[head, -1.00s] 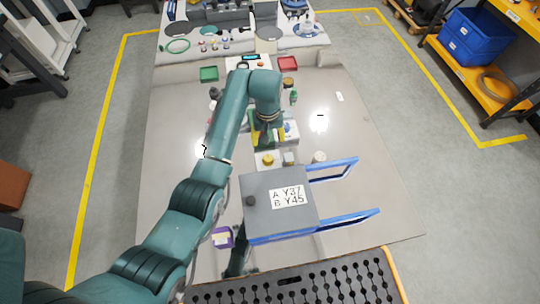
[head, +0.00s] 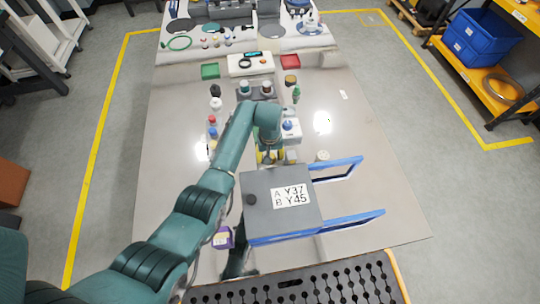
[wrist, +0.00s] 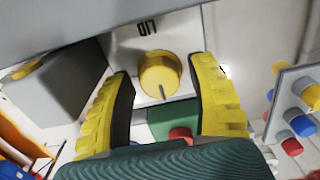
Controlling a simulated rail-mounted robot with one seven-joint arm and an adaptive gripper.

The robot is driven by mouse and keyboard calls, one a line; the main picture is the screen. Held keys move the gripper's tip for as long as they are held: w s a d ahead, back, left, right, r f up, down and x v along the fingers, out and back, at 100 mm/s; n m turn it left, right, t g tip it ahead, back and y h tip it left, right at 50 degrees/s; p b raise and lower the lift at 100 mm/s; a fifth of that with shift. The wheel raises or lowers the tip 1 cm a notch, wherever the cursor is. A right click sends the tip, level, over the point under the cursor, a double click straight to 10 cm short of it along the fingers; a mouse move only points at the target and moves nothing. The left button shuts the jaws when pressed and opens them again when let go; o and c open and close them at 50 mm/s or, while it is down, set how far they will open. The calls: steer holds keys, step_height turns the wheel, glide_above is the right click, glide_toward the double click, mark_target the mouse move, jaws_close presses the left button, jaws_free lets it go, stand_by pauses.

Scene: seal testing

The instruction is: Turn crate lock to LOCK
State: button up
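A yellow round knob (wrist: 160,72) with a dark pointer line sits on a white panel (wrist: 187,30) in the wrist view. The line points down in the picture, and dark letters beside the knob are partly cut off. My gripper (wrist: 162,68) is open, with one yellow finger on each side of the knob and a visible gap at both sides. In the head view my gripper (head: 270,157) is just behind the grey box (head: 255,182) labelled "A Y37 B Y45" and hides the knob. I cannot read a LOCK mark.
Two blue handles (head: 345,221) stick out to the right of the grey box. A grey block (wrist: 60,90) stands close to the left finger. Small bottles and a white unit (head: 290,131) stand behind my gripper. The table's right side is mostly clear.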

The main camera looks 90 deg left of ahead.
jaws_close()
steer(key=shift+m, duration=0.3)
steer(key=m+p, duration=0.2)
steer(key=m, duration=0.1)
steer(key=shift+d, duration=0.1)
steer(key=m+p, duration=0.1)
steer(key=m, duration=0.4)
steer(key=shift+f, duration=0.1)
steer(key=m+p, duration=0.1)
steer(key=m, duration=0.3)
steer(key=shift+m, duration=0.3)
steer(key=m, duration=0.4)
steer(key=shift+f+m+p, duration=0.1)
steer(key=shift+m+p, duration=0.2)
